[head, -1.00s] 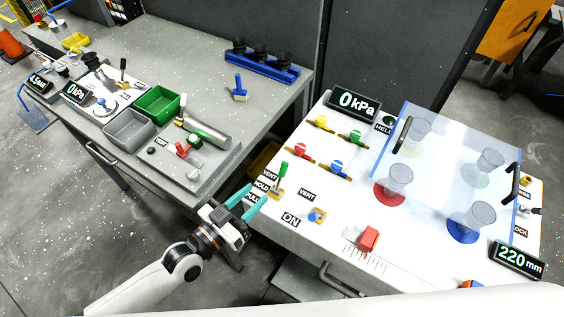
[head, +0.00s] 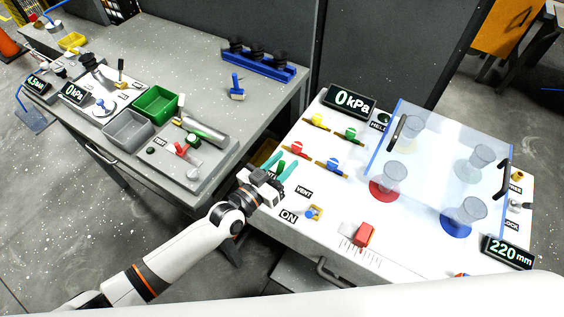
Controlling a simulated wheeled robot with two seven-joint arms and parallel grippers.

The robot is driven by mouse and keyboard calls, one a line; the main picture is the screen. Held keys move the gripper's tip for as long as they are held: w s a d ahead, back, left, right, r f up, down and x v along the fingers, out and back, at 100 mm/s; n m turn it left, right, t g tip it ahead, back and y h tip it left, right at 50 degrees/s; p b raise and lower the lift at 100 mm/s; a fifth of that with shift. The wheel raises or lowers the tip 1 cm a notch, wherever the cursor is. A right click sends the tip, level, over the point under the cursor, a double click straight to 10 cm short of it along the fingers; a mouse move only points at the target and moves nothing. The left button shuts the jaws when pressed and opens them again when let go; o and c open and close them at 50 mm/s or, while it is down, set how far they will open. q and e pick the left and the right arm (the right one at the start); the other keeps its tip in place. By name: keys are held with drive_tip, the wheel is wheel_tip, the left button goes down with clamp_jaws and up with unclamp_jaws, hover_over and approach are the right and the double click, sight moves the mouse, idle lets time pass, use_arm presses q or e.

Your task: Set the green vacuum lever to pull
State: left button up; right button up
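The green vacuum lever (head: 281,166) stands at the left edge of the white bench panel (head: 330,200). In the earlier view it stands upright beside the VENT, HOLD and PULL labels; now my gripper hides those labels and the lever's base. My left gripper (head: 280,166) is at the lever, with one teal finger on each side of it. The fingers look spread apart, and I cannot tell whether either touches the lever. My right gripper is not in view.
Red (head: 296,146), blue (head: 333,165), yellow (head: 318,122) and green (head: 350,133) valves sit behind the lever. A blue switch (head: 312,212) by the ON label and a red block (head: 364,233) are nearby. A clear guard (head: 440,150) covers several cups. The 0 kPa display (head: 350,101) stands behind.

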use_arm(q)
drive_tip(key=shift+c, duration=0.5)
clamp_jaws()
drive_tip(key=shift+f, duration=0.1)
drive_tip(key=shift+s+a+b, duration=0.1)
drive_tip(key=shift+b, duration=0.35)
drive_tip(key=s+t+h+b, duration=0.1)
drive_tip(key=b, duration=0.3)
drive_tip(key=s+a+m+t+h+b, duration=0.1)
drive_tip(key=h+b, duration=0.1)
drive_tip(key=b, duration=0.3)
drive_tip(key=s+a+t+h+b, duration=0.1)
drive_tip(key=b, duration=0.3)
drive_tip(key=shift+r+t+h, duration=0.3)
drive_tip(key=shift+r+t, duration=0.05)
drive_tip(key=shift+t, duration=0.05)
drive_tip(key=shift+s+a+r+m+h+b, duration=0.2)
drive_tip(key=shift+m+h+b, duration=0.1)
drive_tip(key=shift+b, duration=0.5)
drive_tip(key=shift+r, duration=0.1)
